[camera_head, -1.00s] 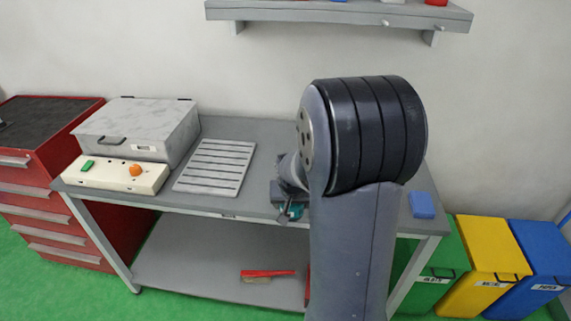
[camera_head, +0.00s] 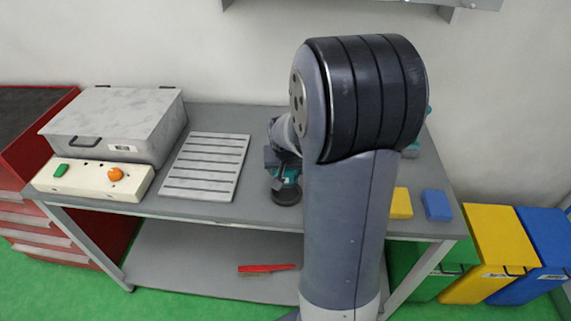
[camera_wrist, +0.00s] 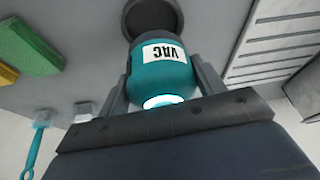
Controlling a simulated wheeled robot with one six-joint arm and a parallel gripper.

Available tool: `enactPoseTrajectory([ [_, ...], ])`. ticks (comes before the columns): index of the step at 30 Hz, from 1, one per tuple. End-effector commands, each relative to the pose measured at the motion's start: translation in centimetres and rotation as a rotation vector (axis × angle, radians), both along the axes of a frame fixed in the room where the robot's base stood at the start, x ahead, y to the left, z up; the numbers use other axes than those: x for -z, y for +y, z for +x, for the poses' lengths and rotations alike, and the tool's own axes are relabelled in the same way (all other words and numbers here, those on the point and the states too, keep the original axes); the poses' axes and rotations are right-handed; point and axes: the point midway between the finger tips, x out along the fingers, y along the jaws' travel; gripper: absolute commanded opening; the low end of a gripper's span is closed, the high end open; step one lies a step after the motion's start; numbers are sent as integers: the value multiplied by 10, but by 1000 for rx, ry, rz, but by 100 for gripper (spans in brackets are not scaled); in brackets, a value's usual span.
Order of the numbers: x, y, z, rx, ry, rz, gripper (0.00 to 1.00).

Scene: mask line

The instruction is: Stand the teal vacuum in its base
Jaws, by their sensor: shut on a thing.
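The teal vacuum (camera_wrist: 160,72), with a white VAC label, sits between the two fingers of my gripper (camera_wrist: 163,88) in the wrist view. My gripper is shut on it. In the head view the vacuum (camera_head: 287,174) shows just left of my arm, over the bench near its front edge. A dark round disc (camera_head: 286,196) is at its lower end. The disc also shows in the wrist view (camera_wrist: 152,17); I cannot tell if it is part of the vacuum. A teal thing (camera_head: 412,148) is partly hidden behind my arm at the right. I cannot make out the base for certain.
A grey slotted plate (camera_head: 207,167) lies left of the vacuum. A grey lidded box (camera_head: 115,122) and a control panel (camera_head: 92,178) stand farther left. A yellow block (camera_head: 401,203) and a blue block (camera_head: 437,205) lie at the bench's right front. My arm hides the bench's middle right.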

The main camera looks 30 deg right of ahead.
Motion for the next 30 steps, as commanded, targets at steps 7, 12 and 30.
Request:
enactPoseTrajectory([
  [7,27,0,0,0,0,0,40],
  [12,44,0,0,0,0,0,40],
  [30,51,0,0,0,-1,0,40],
])
